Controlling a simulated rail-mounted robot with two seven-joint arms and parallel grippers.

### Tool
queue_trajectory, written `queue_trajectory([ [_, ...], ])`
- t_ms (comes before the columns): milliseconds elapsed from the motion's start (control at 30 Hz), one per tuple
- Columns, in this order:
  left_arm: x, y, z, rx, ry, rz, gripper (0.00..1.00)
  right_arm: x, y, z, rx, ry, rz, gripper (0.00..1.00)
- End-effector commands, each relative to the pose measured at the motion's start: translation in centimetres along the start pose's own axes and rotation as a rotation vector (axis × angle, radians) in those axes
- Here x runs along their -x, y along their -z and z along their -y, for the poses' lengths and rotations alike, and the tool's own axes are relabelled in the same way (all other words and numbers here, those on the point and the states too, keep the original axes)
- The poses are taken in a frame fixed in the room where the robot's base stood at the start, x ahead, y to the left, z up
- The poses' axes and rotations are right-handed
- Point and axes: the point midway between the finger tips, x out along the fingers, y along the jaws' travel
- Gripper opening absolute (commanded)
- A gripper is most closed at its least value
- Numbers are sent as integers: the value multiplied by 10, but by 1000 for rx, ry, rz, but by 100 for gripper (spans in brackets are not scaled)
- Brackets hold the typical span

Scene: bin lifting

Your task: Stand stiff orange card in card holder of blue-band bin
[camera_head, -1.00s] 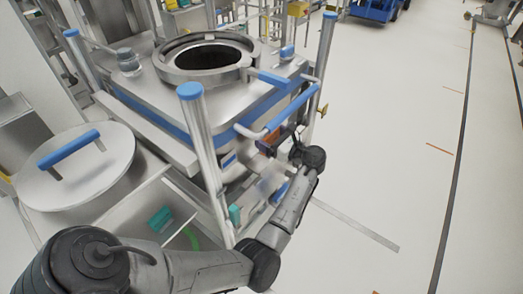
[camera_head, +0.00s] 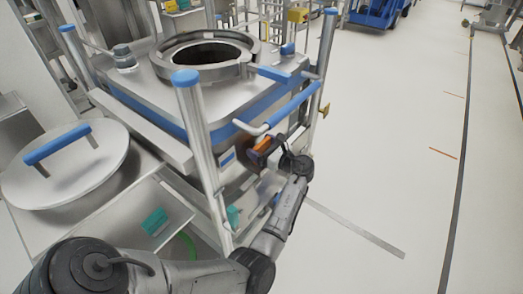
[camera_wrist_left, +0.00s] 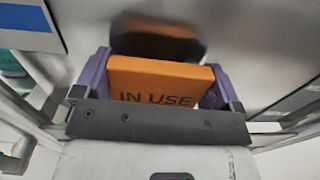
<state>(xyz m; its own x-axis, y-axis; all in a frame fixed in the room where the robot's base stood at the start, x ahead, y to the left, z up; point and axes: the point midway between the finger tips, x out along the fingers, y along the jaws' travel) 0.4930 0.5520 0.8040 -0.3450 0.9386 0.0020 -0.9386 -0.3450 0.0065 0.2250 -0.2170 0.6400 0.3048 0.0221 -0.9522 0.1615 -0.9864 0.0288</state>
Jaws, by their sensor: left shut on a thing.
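The steel bin with the blue band (camera_head: 171,123) stands in a frame in the head view. My left gripper (camera_head: 262,145) is at the bin's near right side, below a blue handle bar. It is shut on the stiff orange card (camera_head: 263,142). In the left wrist view, the purple fingers of the gripper (camera_wrist_left: 158,82) hold the orange card (camera_wrist_left: 160,78) by its two sides, with "IN USE" readable. The card faces a steel wall (camera_wrist_left: 235,35) with a blurred orange and dark reflection. I cannot make out the card holder. My right gripper is out of view.
Upright frame posts with blue caps (camera_head: 186,78) and a blue handle bar (camera_head: 292,106) stand close to my left arm. A round lid with a blue handle (camera_head: 65,170) lies at the left. The floor (camera_head: 400,150) to the right is clear.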

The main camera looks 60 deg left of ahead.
Motion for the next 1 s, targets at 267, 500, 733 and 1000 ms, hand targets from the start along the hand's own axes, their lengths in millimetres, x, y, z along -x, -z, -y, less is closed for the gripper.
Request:
queue_trajectory([
  [267,0,-1,0,1,-1,1,61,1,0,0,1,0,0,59],
  [500,0,1,0,1,-1,1,100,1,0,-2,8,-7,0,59],
  [733,0,0,0,2,-1,0,100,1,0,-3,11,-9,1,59],
  [1000,32,-4,0,-1,1,0,100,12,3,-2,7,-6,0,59],
])
